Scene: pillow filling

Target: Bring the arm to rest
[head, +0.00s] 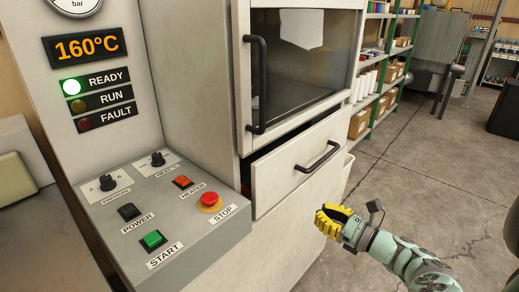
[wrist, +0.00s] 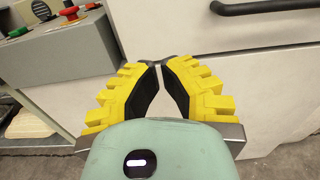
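My gripper (head: 333,218) has yellow ribbed fingers with dark inner pads. In the head view it is in front of the white cabinet, below and right of the drawer handle (head: 318,157). In the wrist view the gripper (wrist: 161,64) is open with a narrow gap between the fingertips. Nothing is held, and pale cabinet panel shows between the fingers. The drawer (head: 296,168) stands slightly out, with a dark gap along its top. The fingertips look apart from the drawer front, though the exact distance is hard to tell.
A grey control panel (head: 105,229) with a green START button (head: 152,240) and red STOP button (head: 209,199) juts out at left. The oven door handle (head: 257,85) sticks out above the drawer. Green shelves (head: 376,85) stand behind. Concrete floor (head: 420,170) at right is mostly clear.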

